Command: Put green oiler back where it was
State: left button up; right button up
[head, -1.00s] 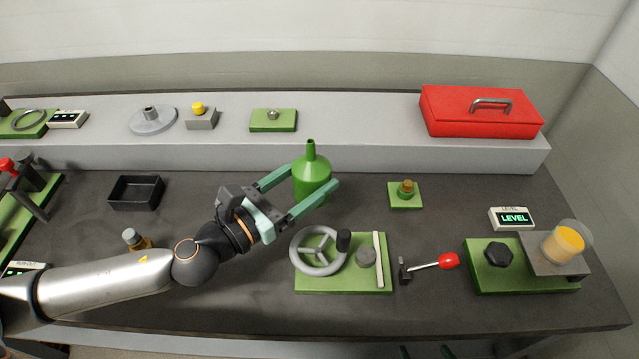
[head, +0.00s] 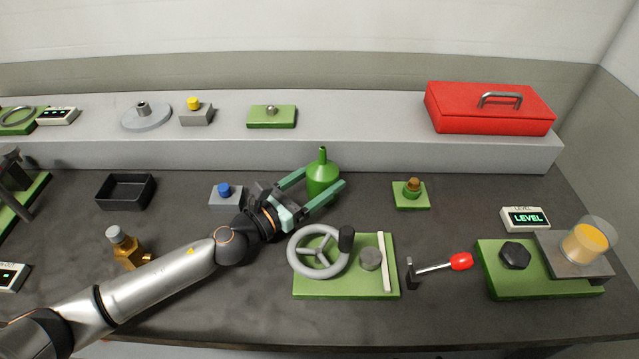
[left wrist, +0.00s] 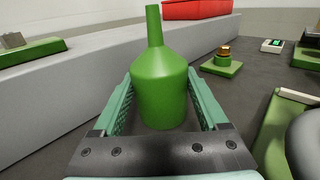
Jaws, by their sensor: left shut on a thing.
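The green oiler (head: 322,184) is a bottle with a cone top and a thin spout. It stands upright between the fingers of my left gripper (head: 325,178), which is shut on it. In the left wrist view the oiler (left wrist: 162,85) sits centred between the two fingers. It is behind the handwheel board, in front of the grey raised shelf. I cannot tell whether its base touches the table. My right gripper is not in view.
The green board with a grey handwheel (head: 318,251) lies just in front of the oiler. A small green plate with a brass-topped part (head: 412,190) is to the right. A blue button box (head: 226,194) and black tray (head: 126,191) are left. The red case (head: 490,108) is on the shelf.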

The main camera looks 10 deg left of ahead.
aim_at(311, 187)
pick_arm(q)
jog(key=shift+r, duration=0.15)
jog(key=shift+f, duration=0.25)
jog(key=o, duration=1.5)
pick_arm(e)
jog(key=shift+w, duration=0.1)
pick_arm(q)
jog(key=shift+r, duration=0.15)
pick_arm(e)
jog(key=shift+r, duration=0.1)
